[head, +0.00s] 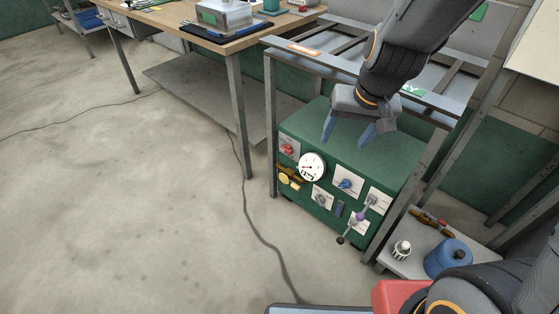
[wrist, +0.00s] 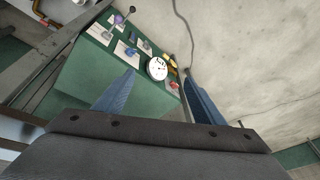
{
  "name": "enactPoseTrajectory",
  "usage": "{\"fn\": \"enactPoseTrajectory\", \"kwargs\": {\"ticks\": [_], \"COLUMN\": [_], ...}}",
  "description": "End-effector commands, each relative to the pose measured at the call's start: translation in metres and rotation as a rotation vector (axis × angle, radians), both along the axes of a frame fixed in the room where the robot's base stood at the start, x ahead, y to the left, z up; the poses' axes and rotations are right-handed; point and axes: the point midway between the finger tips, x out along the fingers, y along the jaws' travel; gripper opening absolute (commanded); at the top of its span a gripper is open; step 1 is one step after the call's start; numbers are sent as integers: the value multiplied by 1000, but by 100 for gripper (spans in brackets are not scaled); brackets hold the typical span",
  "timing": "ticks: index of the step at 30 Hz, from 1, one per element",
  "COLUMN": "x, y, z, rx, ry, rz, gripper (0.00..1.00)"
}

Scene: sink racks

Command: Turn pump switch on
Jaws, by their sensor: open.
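A green control box (head: 345,143) stands under the metal rack frame. Its front carries a red switch (head: 288,148), a round white gauge (head: 312,167), a blue knob (head: 346,184), a grey knob (head: 321,199), a dark blue rocker-like part (head: 339,209) and a lever (head: 350,228) with a purple part. No label is legible, so I cannot tell which is the pump switch. My gripper (head: 347,141) is open and empty, above the box top and apart from the controls. In the wrist view, the gauge (wrist: 157,68) and red switch (wrist: 175,85) show near the fingers.
The rack's metal posts (head: 271,130) flank the box, with its frame bars above. A low shelf at right holds a blue canister (head: 448,258) and a small white-and-black item (head: 401,250). A wooden workbench (head: 175,20) stands at left. A cable crosses the open floor (head: 130,200).

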Motion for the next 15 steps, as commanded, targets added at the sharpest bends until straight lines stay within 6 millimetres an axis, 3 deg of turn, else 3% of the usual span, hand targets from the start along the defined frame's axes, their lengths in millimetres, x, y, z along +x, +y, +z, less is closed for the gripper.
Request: {"fn": "enactPoseTrajectory", "kwargs": {"ticks": [1,6,15], "x": [25,98,203], "y": [14,55,112], "z": [-24,-62,-126], "rx": [12,43,48], "ry": [-45,-216,-494], "rz": [-1,-37,-138], "gripper": [63,63,63]}}
